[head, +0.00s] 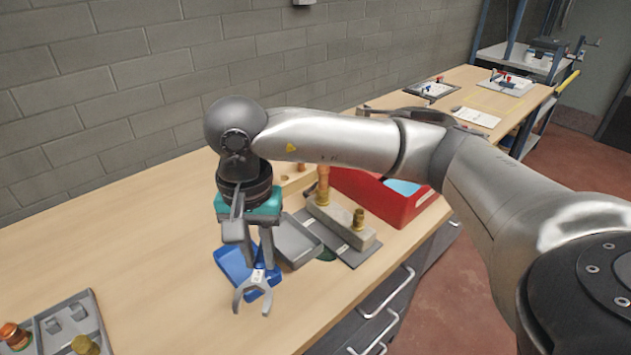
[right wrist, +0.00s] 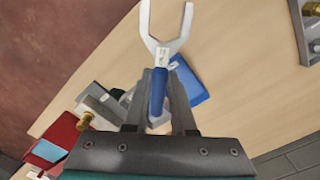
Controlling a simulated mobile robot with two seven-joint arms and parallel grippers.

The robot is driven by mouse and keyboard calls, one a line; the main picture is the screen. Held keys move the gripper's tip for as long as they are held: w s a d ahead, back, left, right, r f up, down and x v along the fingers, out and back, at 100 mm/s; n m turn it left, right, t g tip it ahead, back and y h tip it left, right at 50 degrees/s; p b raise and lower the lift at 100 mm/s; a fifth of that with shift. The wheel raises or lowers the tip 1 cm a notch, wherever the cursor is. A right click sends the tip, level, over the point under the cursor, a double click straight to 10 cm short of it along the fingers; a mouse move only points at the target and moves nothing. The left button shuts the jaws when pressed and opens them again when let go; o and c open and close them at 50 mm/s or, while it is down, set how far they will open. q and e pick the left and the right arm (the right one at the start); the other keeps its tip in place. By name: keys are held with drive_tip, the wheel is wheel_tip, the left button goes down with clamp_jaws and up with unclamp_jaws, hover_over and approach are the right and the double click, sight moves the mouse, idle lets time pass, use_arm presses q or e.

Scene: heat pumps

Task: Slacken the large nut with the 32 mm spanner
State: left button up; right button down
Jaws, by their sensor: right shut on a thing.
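My right gripper (head: 258,262) is shut on the spanner (head: 252,288), whose grey open-ended jaw points down and toward the front of the bench. In the right wrist view the spanner's blue handle (right wrist: 158,92) sits between my fingers, with the two-pronged jaw (right wrist: 165,32) beyond the fingertips. The spanner is above the bench, near a blue tray (head: 232,262). Brass fittings stand on a grey block (head: 340,226) to the right, and more brass pieces (head: 86,345) are on a grey plate at the lower left. I cannot tell which carries the large nut. My left gripper is out of view.
A red bin (head: 395,204) stands behind the grey block. A grey box-like piece (head: 297,240) lies next to the blue tray. The grey plate (head: 66,328) is at the lower left. The wooden bench between it and the blue tray is clear. A block wall runs along the back.

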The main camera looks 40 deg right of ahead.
drive_tip(key=w+m+p, duration=0.1)
drive_tip(key=m, duration=0.2)
drive_tip(key=d+m+p, duration=0.1)
drive_tip(key=m, duration=0.2)
drive_tip(key=w+d+r+m+p, duration=0.1)
drive_tip(key=m, duration=0.2)
drive_tip(key=shift+w+d+m, duration=0.15)
drive_tip(key=shift+w+m, duration=0.15)
drive_tip(key=shift+w, duration=0.05)
drive_tip(key=m, duration=0.2)
drive_tip(key=w+d+m+p, duration=0.1)
drive_tip(key=m, duration=0.1)
drive_tip(key=d+m+p, duration=0.1)
drive_tip(key=m, duration=0.2)
drive_tip(key=shift+w+d+r, duration=0.1)
drive_tip(key=shift+w+r, duration=0.05)
drive_tip(key=shift+w, duration=0.15)
drive_tip(key=w+d+f+m, duration=0.1)
drive_tip(key=d+f+m, duration=0.1)
drive_tip(key=m, duration=0.5)
drive_tip(key=w+d+f+m, duration=0.1)
drive_tip(key=d+f+m, duration=0.1)
drive_tip(key=d+m, duration=0.3)
drive_tip(key=w+d+f+m+p, duration=0.1)
drive_tip(key=d+m, duration=0.3)
drive_tip(key=m, duration=0.6)
drive_tip(key=shift+w+f, duration=0.2)
drive_tip(key=shift+f, duration=0.25)
drive_tip(key=shift+p, duration=0.35)
